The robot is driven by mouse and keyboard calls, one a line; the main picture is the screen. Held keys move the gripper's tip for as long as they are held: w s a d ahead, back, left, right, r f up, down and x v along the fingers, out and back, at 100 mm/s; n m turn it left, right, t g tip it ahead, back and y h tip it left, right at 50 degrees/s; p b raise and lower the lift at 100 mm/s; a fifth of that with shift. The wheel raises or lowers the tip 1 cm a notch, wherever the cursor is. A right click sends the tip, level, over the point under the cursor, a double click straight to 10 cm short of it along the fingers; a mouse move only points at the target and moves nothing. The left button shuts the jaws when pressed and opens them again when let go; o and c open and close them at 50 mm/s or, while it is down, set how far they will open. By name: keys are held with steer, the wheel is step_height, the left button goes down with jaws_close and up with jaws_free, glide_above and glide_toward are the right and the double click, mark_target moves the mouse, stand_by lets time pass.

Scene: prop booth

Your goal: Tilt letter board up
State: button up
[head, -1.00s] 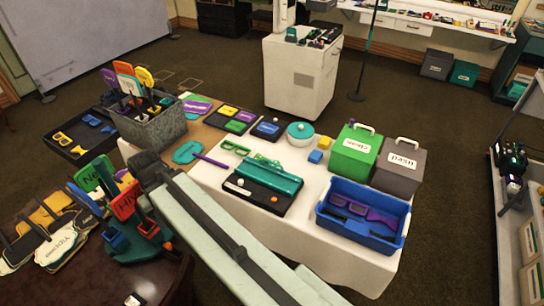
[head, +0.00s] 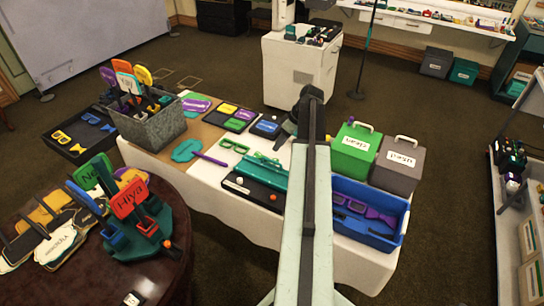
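A black board with a teal panel along its back (head: 262,176) lies on the white-covered table, and it may be the letter board. The panel looks low, not upright; no letters can be read on it. A white knob and an orange knob show on its black front part. My arm hides its right side. My gripper (head: 286,132) is a dark shape at the far end of my arm, over the table's back part, beyond and right of the board. Its fingers are too small and dark to tell open from shut.
A blue bin (head: 366,216) with purple and dark props stands right of my arm. A green box (head: 354,150) and a grey box (head: 397,166) stand behind it. A grey tub of paddle signs (head: 148,128) is at the table's left. A round table (head: 150,270) with signs is front left.

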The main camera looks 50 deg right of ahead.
steer(key=b, duration=0.7)
glide_above(267, 170)
steer(key=d, duration=0.3)
steer(key=f, duration=0.7)
steer(key=shift+w+d+f, duration=0.15)
steer(key=shift+w+d, duration=0.05)
steer(key=shift+c, duration=0.2)
jaws_close()
